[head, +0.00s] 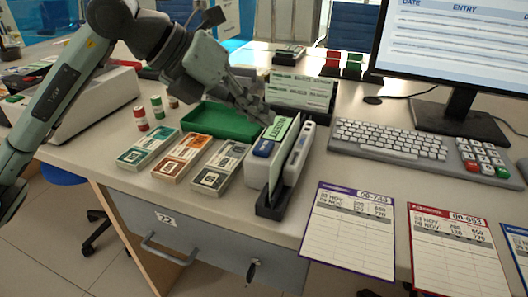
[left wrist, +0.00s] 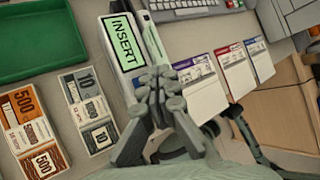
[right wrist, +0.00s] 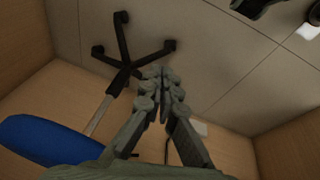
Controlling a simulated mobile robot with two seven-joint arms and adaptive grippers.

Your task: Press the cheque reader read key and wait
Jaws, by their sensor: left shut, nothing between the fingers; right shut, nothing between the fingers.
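The cheque reader (head: 256,173) is a white, narrow unit on the counter with a dark slot along its right side. Its green display (head: 277,128) reads INSERT, also readable in the left wrist view (left wrist: 123,40). A blue key (head: 263,149) is on its top, nearer the front edge than the display. My left gripper (head: 264,117) is shut and empty, just above the display's far end; I cannot tell whether it touches. My right gripper (right wrist: 160,84) is shut and empty, over floor.
Banknote stacks (head: 194,158) and a green tray (head: 222,121) lie left of the reader. A keyboard (head: 388,142) and monitor are to the right, with ledger cards (head: 352,228) in front. A slip holder (head: 300,91) stands behind. A chair base (right wrist: 122,60) is below my right gripper.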

